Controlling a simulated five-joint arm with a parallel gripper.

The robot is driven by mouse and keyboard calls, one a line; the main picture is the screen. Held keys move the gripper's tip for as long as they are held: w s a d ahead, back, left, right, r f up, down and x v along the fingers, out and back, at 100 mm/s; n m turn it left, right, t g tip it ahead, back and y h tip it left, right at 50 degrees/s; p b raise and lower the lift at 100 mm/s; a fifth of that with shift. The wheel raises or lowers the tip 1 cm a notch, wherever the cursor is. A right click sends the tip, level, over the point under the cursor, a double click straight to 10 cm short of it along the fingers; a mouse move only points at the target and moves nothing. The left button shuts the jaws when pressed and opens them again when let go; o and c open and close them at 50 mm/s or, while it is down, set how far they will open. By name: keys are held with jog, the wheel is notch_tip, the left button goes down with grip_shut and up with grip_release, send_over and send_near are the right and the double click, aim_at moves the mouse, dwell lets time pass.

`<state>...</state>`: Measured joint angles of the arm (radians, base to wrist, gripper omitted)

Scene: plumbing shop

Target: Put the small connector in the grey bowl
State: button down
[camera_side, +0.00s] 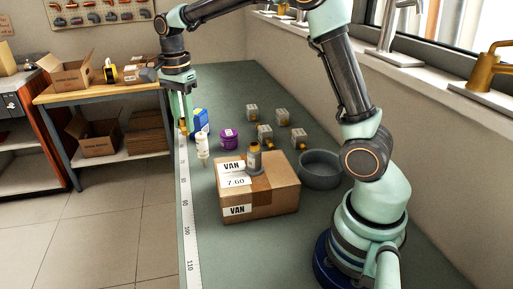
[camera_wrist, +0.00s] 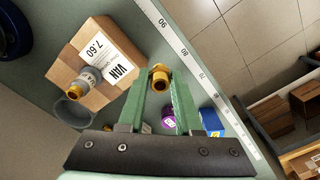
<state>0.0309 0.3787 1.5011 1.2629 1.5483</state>
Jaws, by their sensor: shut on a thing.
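A small brass connector (camera_wrist: 160,80) sits between my fingertips in the wrist view. My gripper (camera_wrist: 160,76) is shut on it. In the side view my gripper (camera_side: 183,126) hangs at the left edge of the bench, near the blue box, and the small connector (camera_side: 183,130) shows only as a brass spot. The grey bowl (camera_side: 320,181) stands on the bench to the right of the cardboard box, well away from my gripper. Part of the bowl (camera_wrist: 70,114) shows beyond the carton in the wrist view. Its inside looks empty in the side view.
A cardboard box (camera_side: 262,204) carries a larger grey-and-brass fitting (camera_side: 254,158), between my gripper and the bowl. A white bottle (camera_side: 203,150), blue box (camera_side: 201,122) and purple tub (camera_side: 229,141) stand near my gripper. Several small fitting boxes (camera_side: 265,132) stand behind.

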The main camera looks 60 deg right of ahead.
aim_at(322, 155)
jog(key=s+d+f+m, duration=0.1)
jog(key=s+d+m, duration=0.1)
jog(key=s+d, duration=0.5)
jog(key=s+d+f+m, duration=0.15)
jog(key=s+d, duration=0.25)
jog(key=d, duration=0.6)
jog(key=s+d+f+m, duration=0.2)
jog(key=s+d+m, duration=0.15)
jog(key=s, duration=0.55)
jog(key=s+d+f+m, duration=0.1)
jog(key=s+d+m, duration=0.1)
jog(key=s+d, duration=0.45)
jog(key=shift+s+a+f, duration=0.25)
jog(key=shift+s+f, duration=0.05)
jog(key=shift+f, duration=1.55)
jog(key=shift+s+a+f, duration=0.25)
jog(key=shift+f, duration=1.55)
jog(key=shift+s+a+f, duration=0.25)
jog(key=shift+s+f, duration=0.05)
jog(key=shift+f, duration=1.55)
jog(key=c, duration=0.5)
grip_release()
